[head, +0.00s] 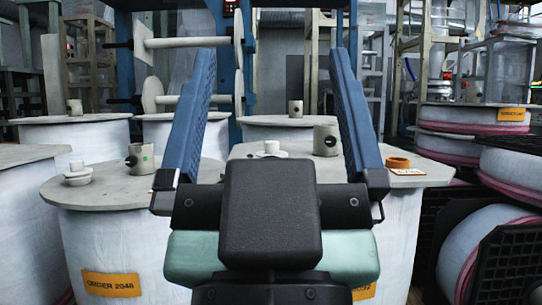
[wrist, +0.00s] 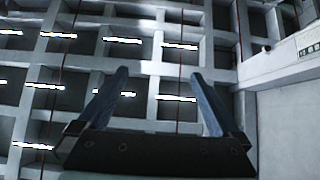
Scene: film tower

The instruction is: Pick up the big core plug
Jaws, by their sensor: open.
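My gripper (head: 272,58) is open and empty, its two blue fingers pointing up in front of the film rolls. In the wrist view my gripper (wrist: 158,75) faces the ceiling, with nothing between the fingers. Several plug-like pieces stand on the roll tops. A grey cylinder with a side hole (head: 325,140) is on the middle roll, beside a low white stepped piece (head: 270,149). I cannot tell for certain which is the big core plug.
The left roll (head: 110,235) bears an order label. Stacked rolls (head: 460,145) and a black pallet (head: 515,265) stand at right. A blue machine frame (head: 127,65) is behind.

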